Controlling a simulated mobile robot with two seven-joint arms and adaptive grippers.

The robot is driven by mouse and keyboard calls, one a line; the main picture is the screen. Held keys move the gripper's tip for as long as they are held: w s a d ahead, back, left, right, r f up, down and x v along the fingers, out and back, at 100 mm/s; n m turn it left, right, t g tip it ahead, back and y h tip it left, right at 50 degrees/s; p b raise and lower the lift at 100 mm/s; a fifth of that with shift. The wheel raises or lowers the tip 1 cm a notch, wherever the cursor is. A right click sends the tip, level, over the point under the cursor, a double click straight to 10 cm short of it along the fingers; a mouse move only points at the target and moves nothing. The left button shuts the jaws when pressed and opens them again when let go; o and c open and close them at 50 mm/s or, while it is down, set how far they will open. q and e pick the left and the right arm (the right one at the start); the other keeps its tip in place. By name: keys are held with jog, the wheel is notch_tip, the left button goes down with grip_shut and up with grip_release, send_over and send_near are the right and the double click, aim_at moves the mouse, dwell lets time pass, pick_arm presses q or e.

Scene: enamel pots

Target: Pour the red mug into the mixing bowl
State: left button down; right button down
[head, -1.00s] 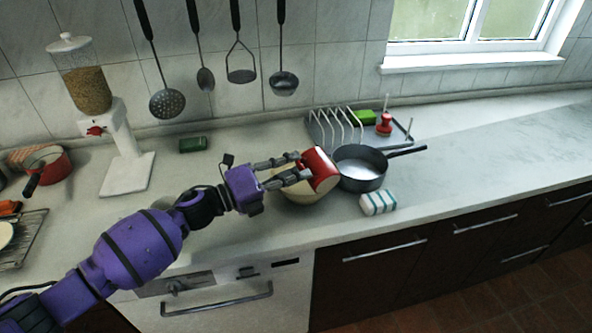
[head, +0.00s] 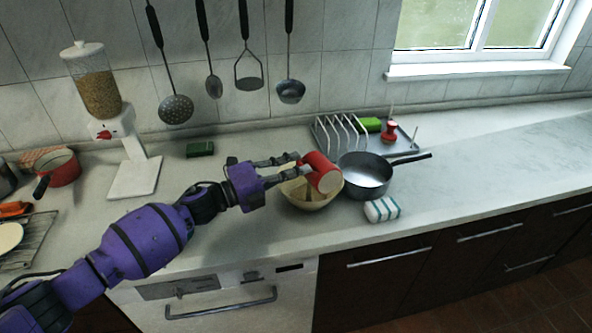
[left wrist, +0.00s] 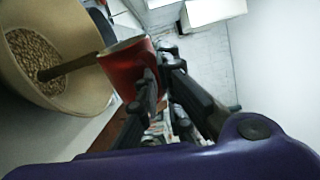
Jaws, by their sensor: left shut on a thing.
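The red mug (head: 318,169) is tipped well over above the mixing bowl (head: 298,201), a cream bowl on the counter. My left gripper (head: 297,172) is shut on the mug from its left side. In the left wrist view the mug (left wrist: 130,68) is beside the mixing bowl (left wrist: 85,104), which has a heap of light brown grains (left wrist: 33,55) inside. A narrow brown strip (left wrist: 70,66) runs between the mug and the heap; it looks like a falling stream. The mug's inside is hidden. My right gripper is not in view.
A dish rack (head: 340,135) is behind. A grain dispenser (head: 101,95) and a red pot (head: 62,170) are at left. The counter at right is clear.

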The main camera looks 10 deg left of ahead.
pick_arm(q)
jog(key=w+n, duration=0.1)
jog(key=n, duration=0.1)
jog(key=w+a+n, duration=0.1)
jog(key=n, duration=0.1)
jog(key=w+a+r+n, duration=0.1)
jog(key=n, duration=0.1)
jog(key=shift+w+a+r+y+p, duration=0.1)
jog(key=shift+w+y+p, duration=0.2)
jog(key=shift+p, duration=0.1)
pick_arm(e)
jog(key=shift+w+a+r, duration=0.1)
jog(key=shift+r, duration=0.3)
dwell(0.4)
pick_arm(q)
jog(key=m, duration=0.2)
jog(key=r+m+b, duration=0.1)
jog(key=m, duration=0.2)
jog(key=shift+r, duration=0.1)
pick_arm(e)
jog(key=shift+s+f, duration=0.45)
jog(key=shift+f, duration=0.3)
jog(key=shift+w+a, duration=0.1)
